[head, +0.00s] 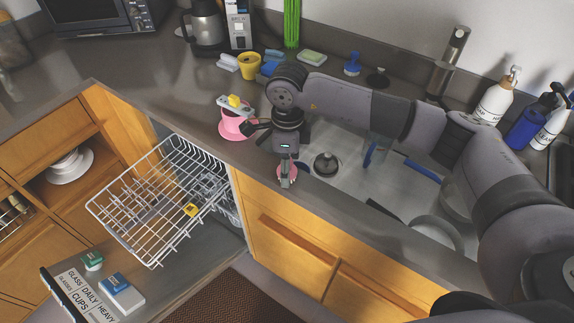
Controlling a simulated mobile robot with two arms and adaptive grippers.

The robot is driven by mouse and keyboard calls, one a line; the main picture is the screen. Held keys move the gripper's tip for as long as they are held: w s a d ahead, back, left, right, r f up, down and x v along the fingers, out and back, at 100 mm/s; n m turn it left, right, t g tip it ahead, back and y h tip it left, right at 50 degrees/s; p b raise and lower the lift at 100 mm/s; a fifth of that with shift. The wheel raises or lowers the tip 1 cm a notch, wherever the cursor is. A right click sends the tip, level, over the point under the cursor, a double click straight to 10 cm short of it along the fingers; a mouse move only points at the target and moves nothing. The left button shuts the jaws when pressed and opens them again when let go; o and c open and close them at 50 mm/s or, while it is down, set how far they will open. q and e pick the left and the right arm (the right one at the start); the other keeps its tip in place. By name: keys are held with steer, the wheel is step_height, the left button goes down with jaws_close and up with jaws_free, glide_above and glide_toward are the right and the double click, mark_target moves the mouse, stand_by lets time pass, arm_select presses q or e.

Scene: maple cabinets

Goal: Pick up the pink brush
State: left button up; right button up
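A small pink round thing (280,173), perhaps the pink brush, shows at the front edge of the counter beside the sink. My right gripper (287,182) comes in from the right and points down right over it. Its grey fingers cover the middle of the pink thing, and I cannot tell whether they are shut on it. My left gripper is not in view.
The sink (335,190) lies right. A yellow cup (249,67) and blue brush (352,66) stand behind. An open dishwasher rack (150,205) juts out below left.

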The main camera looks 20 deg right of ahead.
steer(key=shift+f, duration=0.35)
steer(key=shift+c, duration=0.3)
steer(key=c, duration=1.2)
